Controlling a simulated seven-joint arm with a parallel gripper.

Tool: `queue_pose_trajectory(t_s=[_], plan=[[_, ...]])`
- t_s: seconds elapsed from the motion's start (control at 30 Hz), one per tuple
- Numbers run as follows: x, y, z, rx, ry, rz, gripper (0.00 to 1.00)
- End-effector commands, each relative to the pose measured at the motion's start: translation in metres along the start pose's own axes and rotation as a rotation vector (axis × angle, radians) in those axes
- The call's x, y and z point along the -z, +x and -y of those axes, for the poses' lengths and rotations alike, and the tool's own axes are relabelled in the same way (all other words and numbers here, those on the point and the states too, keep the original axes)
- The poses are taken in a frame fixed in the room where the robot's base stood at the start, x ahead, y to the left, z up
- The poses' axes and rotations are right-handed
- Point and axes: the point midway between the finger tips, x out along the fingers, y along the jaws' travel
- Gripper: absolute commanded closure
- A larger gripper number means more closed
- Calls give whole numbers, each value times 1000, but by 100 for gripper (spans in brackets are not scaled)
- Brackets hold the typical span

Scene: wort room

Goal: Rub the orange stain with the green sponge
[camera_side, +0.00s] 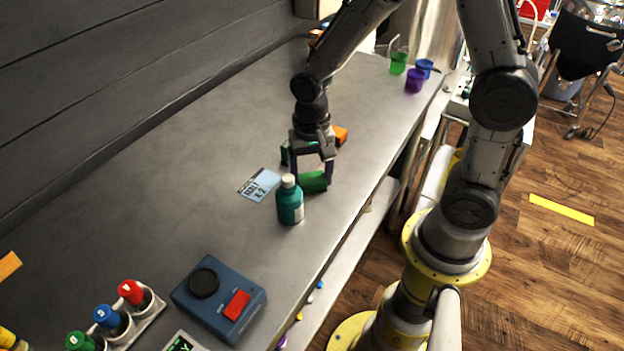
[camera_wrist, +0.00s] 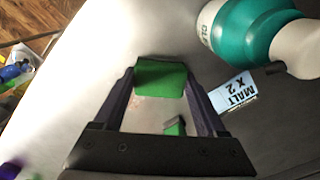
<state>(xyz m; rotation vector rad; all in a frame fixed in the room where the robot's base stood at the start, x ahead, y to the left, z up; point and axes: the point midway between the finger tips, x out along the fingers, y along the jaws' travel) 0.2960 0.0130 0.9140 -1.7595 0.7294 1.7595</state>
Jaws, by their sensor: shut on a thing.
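My gripper (camera_side: 312,178) is shut on the green sponge (camera_side: 314,182), low over the grey bench. In the wrist view the sponge (camera_wrist: 161,78) sits between the fingertips of my gripper (camera_wrist: 160,80). I cannot tell whether the sponge touches the bench. No clear orange stain shows; a faint brownish patch (camera_wrist: 148,108) shows between the fingers in the wrist view. An orange thing (camera_side: 340,134) lies behind my gripper, partly hidden, and I cannot tell what it is.
A teal bottle (camera_side: 290,204) with a pale cap stands close in front of the sponge. A MALT X 2 card (camera_side: 259,185) lies to its left. Another small green thing (camera_wrist: 175,127) is beyond the sponge. A blue box (camera_side: 219,300) is nearer. Cups (camera_side: 414,80) stand far right.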

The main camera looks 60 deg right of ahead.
Motion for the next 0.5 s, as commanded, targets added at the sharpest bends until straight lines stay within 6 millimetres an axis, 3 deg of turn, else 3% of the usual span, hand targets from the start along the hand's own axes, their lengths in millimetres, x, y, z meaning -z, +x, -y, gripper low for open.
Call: queue_pose_trajectory(t_s=[0.5], plan=[[34,0,-35,-2,3,1,78]])
